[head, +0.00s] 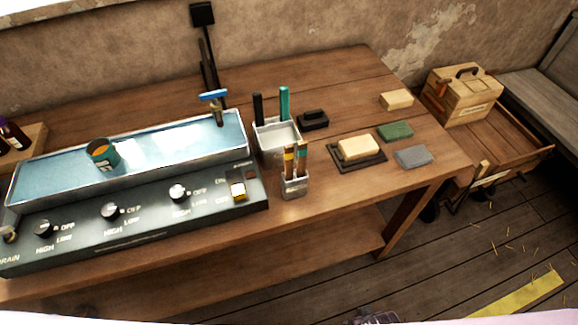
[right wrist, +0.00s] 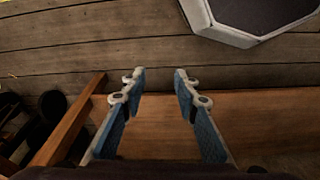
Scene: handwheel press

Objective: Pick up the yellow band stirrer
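A small metal cup (head: 295,187) stands near the front edge of the wooden table in the head view. Two thin wooden stirrers stand upright in it, close together. The left one (head: 289,160) seems to carry a yellow band; the bands are small and hard to tell apart. Their lower ends are hidden in the cup. My right gripper (right wrist: 159,80) is open and empty in the right wrist view, with wooden boards below and no stirrer between its fingers. My left gripper is not in view.
A larger metal holder (head: 277,143) with black and teal handles stands just behind the cup. A water bath with knobs (head: 110,211) is at left. A soap-like block on a dark tray (head: 369,162) and several blocks lie right. A wooden box (head: 462,97) stands beyond.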

